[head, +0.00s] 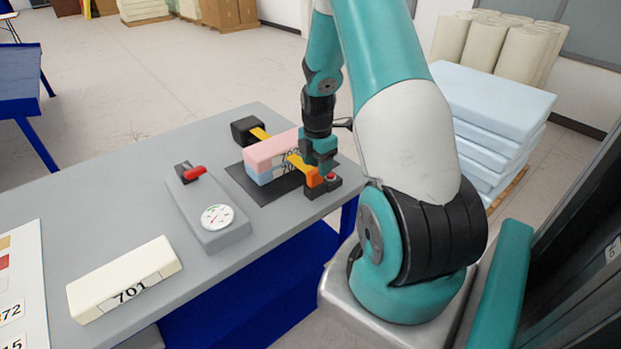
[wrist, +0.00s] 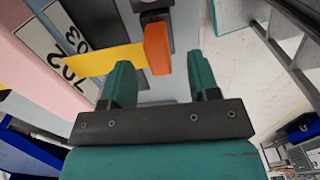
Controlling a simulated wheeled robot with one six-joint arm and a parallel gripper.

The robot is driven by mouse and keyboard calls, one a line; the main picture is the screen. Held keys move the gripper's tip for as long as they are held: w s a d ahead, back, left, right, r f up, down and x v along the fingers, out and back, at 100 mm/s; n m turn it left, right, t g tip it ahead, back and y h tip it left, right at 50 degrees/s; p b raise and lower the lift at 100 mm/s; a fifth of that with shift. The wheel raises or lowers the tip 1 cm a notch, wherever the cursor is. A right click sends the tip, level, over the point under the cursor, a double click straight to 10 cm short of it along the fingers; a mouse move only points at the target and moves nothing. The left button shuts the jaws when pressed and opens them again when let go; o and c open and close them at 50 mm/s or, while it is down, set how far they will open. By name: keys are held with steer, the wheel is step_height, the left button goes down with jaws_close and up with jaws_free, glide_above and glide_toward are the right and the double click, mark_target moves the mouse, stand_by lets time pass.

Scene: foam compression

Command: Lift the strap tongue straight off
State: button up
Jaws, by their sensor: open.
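The orange strap tongue (head: 313,178) sits at the end of the yellow strap (head: 298,163), at the dark buckle block (head: 315,191) with a red button (head: 332,177). The strap runs over a pink foam block (head: 268,152) stacked on a blue one (head: 262,176). My gripper (head: 322,166) is just above the tongue, fingers down. In the wrist view its two teal fingers (wrist: 163,76) are apart and empty, with the orange tongue (wrist: 157,48) showing ahead of the gap. I cannot tell whether they touch it. The tongue's lower end is hidden.
The strap's far end meets a black block (head: 247,130). A grey unit with a dial (head: 217,216) and a red lever (head: 195,172) stand left of the foam. A cream block marked 701 (head: 126,279) lies at the front left.

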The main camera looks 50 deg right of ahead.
mark_target(314, 170)
steer(key=f, duration=0.1)
steer(key=f+p, duration=0.1)
steer(key=f, duration=0.1)
steer(key=f+p, duration=0.1)
steer(key=shift+w+a+f, duration=0.1)
steer(key=shift+w+f, duration=0.2)
steer(key=shift+f, duration=0.1)
steer(key=shift+c, duration=0.4)
steer(key=c, duration=0.9)
